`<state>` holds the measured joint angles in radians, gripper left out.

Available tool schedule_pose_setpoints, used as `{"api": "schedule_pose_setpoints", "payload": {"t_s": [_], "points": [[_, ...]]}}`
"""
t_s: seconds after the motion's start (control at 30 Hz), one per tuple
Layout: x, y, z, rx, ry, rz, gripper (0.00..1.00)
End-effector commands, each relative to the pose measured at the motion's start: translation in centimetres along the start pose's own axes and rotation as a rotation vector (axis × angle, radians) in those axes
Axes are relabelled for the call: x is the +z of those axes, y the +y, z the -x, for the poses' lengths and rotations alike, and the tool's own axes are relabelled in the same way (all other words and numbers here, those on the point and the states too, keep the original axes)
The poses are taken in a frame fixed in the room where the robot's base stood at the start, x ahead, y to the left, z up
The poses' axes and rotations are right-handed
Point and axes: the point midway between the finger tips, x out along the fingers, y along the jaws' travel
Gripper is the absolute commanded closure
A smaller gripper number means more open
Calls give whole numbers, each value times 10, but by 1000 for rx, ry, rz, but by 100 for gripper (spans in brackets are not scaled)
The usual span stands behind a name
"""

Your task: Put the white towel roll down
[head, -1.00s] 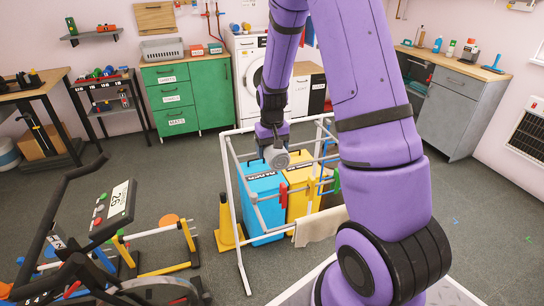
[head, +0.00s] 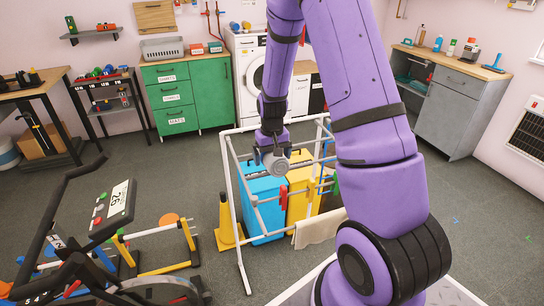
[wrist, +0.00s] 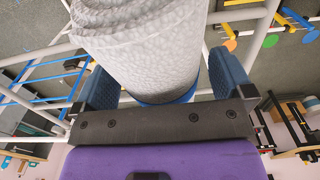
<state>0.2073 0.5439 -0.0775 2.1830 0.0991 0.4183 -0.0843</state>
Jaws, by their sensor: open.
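The white towel roll (wrist: 140,45) is large in the wrist view, with a bumpy, quilted surface and a spiral end near the top edge. A blue rim shows at its lower end. My gripper (wrist: 160,82) has its two blue fingers apart, one on each side of the roll. The roll lies between them; I cannot tell whether either finger touches it. In the head view, my gripper end (head: 274,160) is over the drying rack and bins. The roll cannot be made out clearly there, and what lies under it is hidden.
A white-framed drying rack (head: 237,222) stands around a blue bin (head: 264,208) and a yellow bin (head: 298,185). A beige cloth (head: 318,229) hangs on it. A yellow cone (head: 228,224) stands left of it.

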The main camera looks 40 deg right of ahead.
Motion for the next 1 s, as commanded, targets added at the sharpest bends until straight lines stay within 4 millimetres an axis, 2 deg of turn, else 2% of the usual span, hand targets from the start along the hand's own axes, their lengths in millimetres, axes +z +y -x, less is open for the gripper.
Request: {"api": "schedule_pose_setpoints", "payload": {"t_s": [0.17, 0.6, 0.87, 1.0], "points": [[-1, 0, 17, 0, 4, 1, 1], [-1, 0, 99, 0, 5, 1, 1], [0, -1, 122, 0, 4, 1, 1], [10, -7, 143, -7, 26, 14, 1]]}}
